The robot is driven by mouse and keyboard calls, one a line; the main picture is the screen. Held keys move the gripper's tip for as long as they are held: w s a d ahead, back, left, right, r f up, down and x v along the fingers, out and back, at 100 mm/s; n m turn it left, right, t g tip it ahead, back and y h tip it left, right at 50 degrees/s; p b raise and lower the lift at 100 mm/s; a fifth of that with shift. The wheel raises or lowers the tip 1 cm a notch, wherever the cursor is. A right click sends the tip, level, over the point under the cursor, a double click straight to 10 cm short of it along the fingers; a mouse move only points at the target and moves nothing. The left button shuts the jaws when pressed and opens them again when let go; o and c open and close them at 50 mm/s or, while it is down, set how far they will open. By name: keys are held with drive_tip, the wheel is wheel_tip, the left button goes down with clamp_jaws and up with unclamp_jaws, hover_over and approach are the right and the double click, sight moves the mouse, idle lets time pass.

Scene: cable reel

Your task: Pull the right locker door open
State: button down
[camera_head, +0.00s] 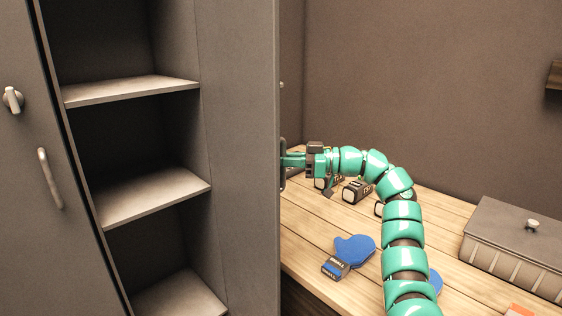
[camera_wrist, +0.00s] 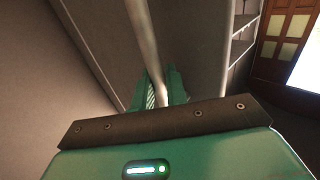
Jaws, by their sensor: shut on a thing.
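The right locker door (camera_head: 242,150) stands open in the head view, its inner face showing and the shelves beside it uncovered. My gripper (camera_head: 287,160) is at the door's far side, by its right edge. In the wrist view, my gripper (camera_wrist: 160,92) is shut on the door handle (camera_wrist: 145,40), a pale upright bar running between its fingers. The door edge hides much of the handle in the head view.
The left locker door (camera_head: 25,160) has a bar handle (camera_head: 50,178) and a knob (camera_head: 13,99). Shelves (camera_head: 150,195) look empty.

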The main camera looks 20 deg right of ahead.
drive_tip(key=shift+r, duration=0.1)
drive_tip(key=c, duration=1.5)
unclamp_jaws()
drive_tip(key=shift+w+a, duration=0.1)
drive_tip(key=shift+a, duration=0.05)
drive_tip(key=p+v, duration=0.1)
drive_tip(key=v, duration=1.6)
drive_tip(key=shift+d, duration=0.25)
